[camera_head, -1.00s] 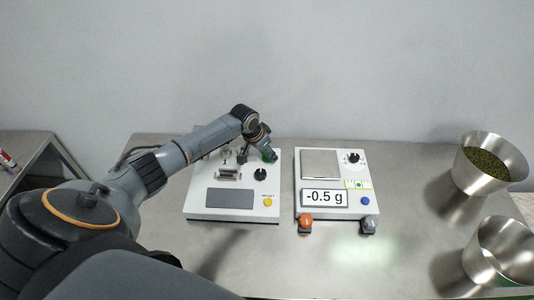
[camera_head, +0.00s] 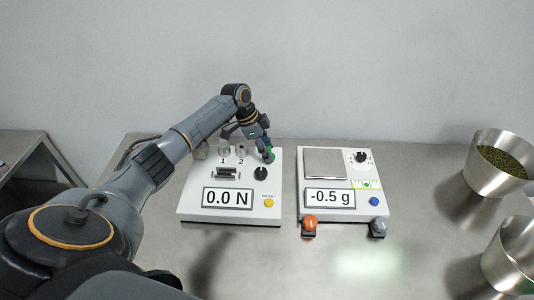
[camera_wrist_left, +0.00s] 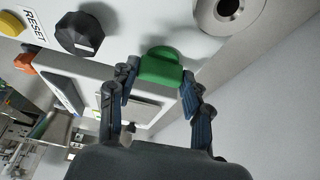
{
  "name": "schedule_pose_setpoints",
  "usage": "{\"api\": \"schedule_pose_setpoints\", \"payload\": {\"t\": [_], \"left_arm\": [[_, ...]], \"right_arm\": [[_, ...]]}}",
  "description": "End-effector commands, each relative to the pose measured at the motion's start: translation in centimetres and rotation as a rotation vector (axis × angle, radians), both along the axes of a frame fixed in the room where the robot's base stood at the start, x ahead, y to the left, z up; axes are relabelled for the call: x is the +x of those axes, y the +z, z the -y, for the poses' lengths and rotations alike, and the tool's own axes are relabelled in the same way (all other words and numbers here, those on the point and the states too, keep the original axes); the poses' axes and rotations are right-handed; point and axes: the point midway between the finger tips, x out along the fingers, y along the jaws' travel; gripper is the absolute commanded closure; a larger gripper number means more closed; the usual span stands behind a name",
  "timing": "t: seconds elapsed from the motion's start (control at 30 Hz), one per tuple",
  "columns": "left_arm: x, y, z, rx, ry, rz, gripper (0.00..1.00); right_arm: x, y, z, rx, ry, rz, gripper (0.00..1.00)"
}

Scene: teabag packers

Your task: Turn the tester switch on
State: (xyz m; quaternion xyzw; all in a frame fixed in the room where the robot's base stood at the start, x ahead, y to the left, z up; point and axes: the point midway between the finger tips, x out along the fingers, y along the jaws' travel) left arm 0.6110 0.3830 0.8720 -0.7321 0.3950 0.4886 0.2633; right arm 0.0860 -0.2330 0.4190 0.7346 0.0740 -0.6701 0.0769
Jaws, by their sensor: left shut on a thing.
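The tester (camera_head: 190,212) is a white box on the left of the table. Its display (camera_head: 228,198) is lit and reads 0.0 N. A green switch (camera_head: 272,155) sits at its back right corner, partly hidden by my gripper; it shows whole in the left wrist view (camera_wrist_left: 161,68). My left gripper (camera_head: 265,150) reaches down over it. In the wrist view its fingers (camera_wrist_left: 160,80) stand on both sides of the green switch and are shut on it. My right gripper is not in view.
A black knob (camera_head: 260,173) and a yellow reset button (camera_head: 269,203) are on the tester. A scale (camera_head: 342,214) reading -0.5 g stands just to the right. Metal bowls (camera_head: 500,163) are at the far right. The front table is clear.

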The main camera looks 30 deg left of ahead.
Motion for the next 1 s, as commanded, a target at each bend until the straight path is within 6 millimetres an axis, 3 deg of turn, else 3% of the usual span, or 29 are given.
{"api": "schedule_pose_setpoints", "payload": {"t": [0.63, 0.67, 0.73, 1.0], "left_arm": [[0.0, 0.0, -0.01, 0.002, -0.049, 0.0, 0.83], [0.0, 0.0, -0.01, 0.002, -0.049, 0.0, 0.45], [0.01, 0.0, -0.01, 0.002, -0.048, -0.001, 0.31], [0.01, 0.0, -0.02, 0.002, -0.048, -0.001, 0.28]], "right_arm": [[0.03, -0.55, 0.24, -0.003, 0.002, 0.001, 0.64], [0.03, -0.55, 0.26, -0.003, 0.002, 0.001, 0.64], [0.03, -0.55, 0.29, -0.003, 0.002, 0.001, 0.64], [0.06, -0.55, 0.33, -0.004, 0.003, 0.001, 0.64]]}}
